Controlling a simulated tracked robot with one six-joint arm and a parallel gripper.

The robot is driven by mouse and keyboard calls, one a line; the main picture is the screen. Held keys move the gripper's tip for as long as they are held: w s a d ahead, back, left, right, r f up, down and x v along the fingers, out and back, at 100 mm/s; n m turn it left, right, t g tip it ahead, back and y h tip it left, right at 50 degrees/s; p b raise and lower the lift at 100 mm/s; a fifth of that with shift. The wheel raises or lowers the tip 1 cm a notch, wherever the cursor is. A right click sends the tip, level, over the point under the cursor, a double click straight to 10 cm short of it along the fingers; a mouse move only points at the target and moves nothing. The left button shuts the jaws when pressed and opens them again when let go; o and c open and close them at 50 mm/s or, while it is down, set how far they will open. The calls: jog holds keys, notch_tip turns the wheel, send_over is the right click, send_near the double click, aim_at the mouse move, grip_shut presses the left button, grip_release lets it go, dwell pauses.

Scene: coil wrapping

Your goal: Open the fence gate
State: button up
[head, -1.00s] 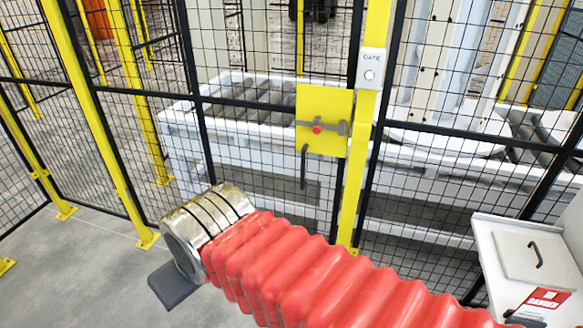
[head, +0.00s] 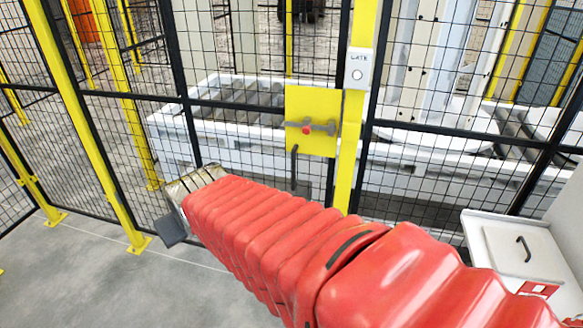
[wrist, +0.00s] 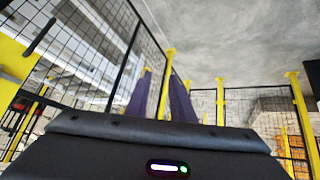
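The fence gate (head: 240,50) is a black wire-mesh panel in the middle of the head view and stands shut against a yellow post (head: 354,120). A yellow latch plate (head: 312,145) at its edge carries a grey bolt with a red knob (head: 306,130). A black handle (head: 294,168) hangs below the bolt. My gripper shows as a dark block (head: 170,230) at the arm's end, low and left of the latch, apart from it. In the wrist view, the two dark purple fingers of my gripper (wrist: 160,73) stand apart with nothing visible between them.
A small box marked GATE (head: 357,72) is on the post. Behind the mesh is a white roller conveyor (head: 225,150). A white cabinet (head: 510,245) stands at the right. Grey floor (head: 85,285) is clear at the left.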

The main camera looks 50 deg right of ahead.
jog(key=w+d+f+m+t+h, duration=0.1)
jog(key=w+d+f, duration=0.15)
jog(key=d, duration=0.55)
jog(key=w+d+f+t+h, duration=0.15)
jog(key=w+d, duration=0.25)
jog(key=d, duration=0.5)
jog(key=w+d+f+m+t+h, duration=0.1)
jog(key=w+d+f+h, duration=0.2)
jog(key=d, duration=0.5)
jog(key=s+d+f+m+t+h, duration=0.1)
jog(key=s+d+f+t, duration=0.1)
jog(key=s+d+f, duration=0.3)
jog(key=s+d+f+m+t+h, duration=0.1)
jog(key=s+d+f, duration=0.4)
jog(key=d, duration=0.7)
jog(key=shift+f+m+t, duration=0.4)
jog(key=shift+f+t, duration=0.05)
jog(key=shift+f, duration=0.15)
jog(key=shift+w, duration=0.1)
jog(key=x, duration=1.3)
jog(key=shift+w+d+r, duration=0.1)
jog(key=shift+w+d, duration=0.15)
jog(key=shift+w, duration=0.05)
jog(key=shift+c, duration=0.2)
grip_shut()
